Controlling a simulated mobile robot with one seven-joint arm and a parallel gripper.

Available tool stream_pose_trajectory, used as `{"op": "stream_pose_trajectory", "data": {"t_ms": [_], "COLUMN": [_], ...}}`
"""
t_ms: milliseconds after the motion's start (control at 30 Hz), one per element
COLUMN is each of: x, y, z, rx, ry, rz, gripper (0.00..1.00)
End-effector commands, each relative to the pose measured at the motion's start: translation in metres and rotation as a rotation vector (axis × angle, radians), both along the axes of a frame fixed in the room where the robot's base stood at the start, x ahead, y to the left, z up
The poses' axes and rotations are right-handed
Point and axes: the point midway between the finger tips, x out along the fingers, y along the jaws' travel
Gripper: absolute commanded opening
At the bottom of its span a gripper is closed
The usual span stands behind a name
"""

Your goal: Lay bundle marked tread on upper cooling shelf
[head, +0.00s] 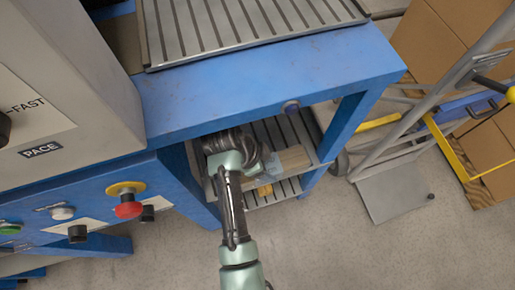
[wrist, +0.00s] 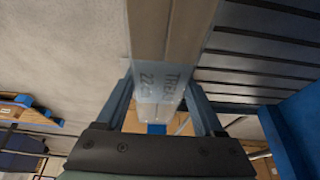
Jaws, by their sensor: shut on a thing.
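The bundle (head: 291,160) is pale wood lengths in a clear wrap, at the lower opening of the blue rack in the head view. In the wrist view the bundle (wrist: 165,35) runs away between my fingers, and its label (wrist: 160,85) shows "TREA" and "22", partly hidden. My gripper (head: 262,166) is shut on the bundle; its fingers (wrist: 160,100) stand on both sides of it. The upper slatted shelf (head: 240,22) is bare where seen. The lower slatted shelf (head: 282,130) lies beside and beneath the bundle; I cannot tell whether they touch.
A blue beam (head: 270,80) runs along the front below the upper shelf, close above my arm. A control panel with a red stop button (head: 128,209) stands at left. A hand truck (head: 395,190) and cardboard boxes (head: 430,45) stand at right. The floor in front is clear.

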Motion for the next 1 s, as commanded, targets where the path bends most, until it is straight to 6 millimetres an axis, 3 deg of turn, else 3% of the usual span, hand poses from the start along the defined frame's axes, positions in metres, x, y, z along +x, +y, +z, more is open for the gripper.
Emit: {"op": "stream_pose_trajectory", "data": {"t_ms": [100, 300, 467, 767, 1000], "x": [0.028, 0.057, 0.064, 0.064, 0.064], "y": [0.009, 0.019, 0.021, 0.021, 0.021], "z": [-0.001, 0.000, 0.000, -0.035, -0.034], "rx": [0.000, -0.001, -0.001, -0.001, 0.000], "ry": [-0.005, -0.003, -0.001, 0.000, -0.002], "rz": [0.001, 0.001, 0.000, 0.000, 0.000], "gripper": [0.00, 0.00, 0.00, 0.00, 0.00]}}
